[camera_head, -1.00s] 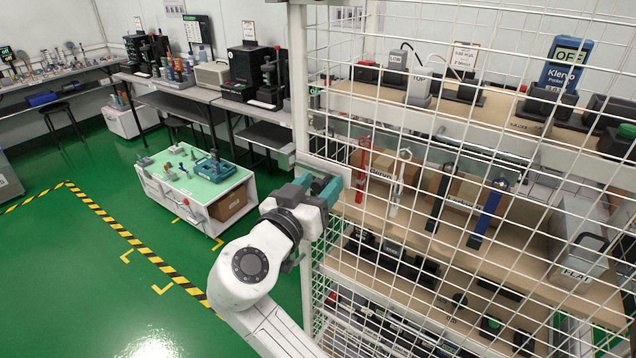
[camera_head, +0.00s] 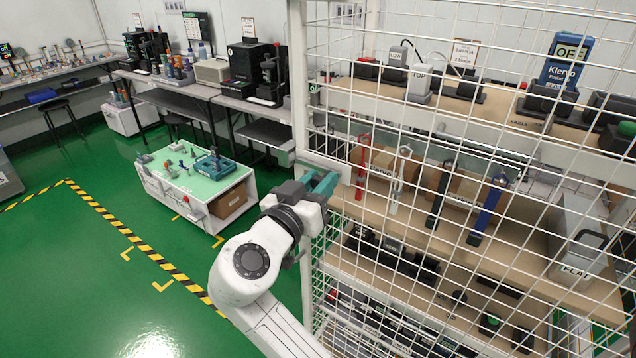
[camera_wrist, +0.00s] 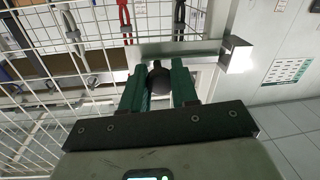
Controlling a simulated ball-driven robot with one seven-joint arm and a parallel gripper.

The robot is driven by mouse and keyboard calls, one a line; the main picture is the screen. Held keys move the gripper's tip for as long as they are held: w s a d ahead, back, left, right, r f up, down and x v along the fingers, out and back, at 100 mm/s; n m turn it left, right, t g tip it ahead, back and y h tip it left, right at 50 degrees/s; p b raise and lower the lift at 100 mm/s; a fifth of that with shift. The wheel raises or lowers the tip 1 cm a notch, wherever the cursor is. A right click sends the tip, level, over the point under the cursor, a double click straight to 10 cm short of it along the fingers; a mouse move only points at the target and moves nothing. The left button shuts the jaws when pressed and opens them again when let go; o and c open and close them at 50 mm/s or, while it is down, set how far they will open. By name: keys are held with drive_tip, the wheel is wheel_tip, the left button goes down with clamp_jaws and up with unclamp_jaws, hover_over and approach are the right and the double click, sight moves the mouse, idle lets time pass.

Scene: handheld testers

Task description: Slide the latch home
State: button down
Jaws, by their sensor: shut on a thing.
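The latch shows as a pale metal plate (camera_head: 328,166) on the edge of the white wire-mesh cage door (camera_head: 420,150). In the wrist view the latch plate (camera_wrist: 190,50) runs sideways, and a dark round knob (camera_wrist: 159,79) sits in front of it. My gripper (camera_head: 325,184) is at the plate, with its green fingers pointing at it. In the wrist view my gripper (camera_wrist: 159,88) has one finger on each side of the knob and is shut on it. A bright metal block (camera_wrist: 236,55) stands at the plate's right end. The fingers partly cover the knob.
A white post (camera_head: 298,90) stands beside the mesh. A low green-topped cart (camera_head: 175,185) stands at left. Green floor (camera_head: 70,270) is open at lower left.

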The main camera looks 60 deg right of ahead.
sight(304, 163)
drive_tip(key=w+b, duration=0.3)
drive_tip(key=w, duration=0.1)
drive_tip(key=shift+w+a+f+b, duration=0.15)
drive_tip(key=shift+w+b, duration=0.1)
drive_tip(key=shift+b, duration=0.15)
drive_tip(key=shift+w+r, duration=0.2)
drive_tip(key=shift+w, duration=0.25)
drive_tip(key=c, duration=0.9)
unclamp_jaws()
drive_tip(key=shift+w, duration=0.1)
drive_tip(key=shift+o, duration=0.2)
drive_tip(key=s+a+b, duration=0.1)
drive_tip(key=a+b, duration=0.1)
drive_tip(key=a, duration=0.8)
drive_tip(key=shift+s+a, duration=0.3)
drive_tip(key=shift+a, duration=0.05)
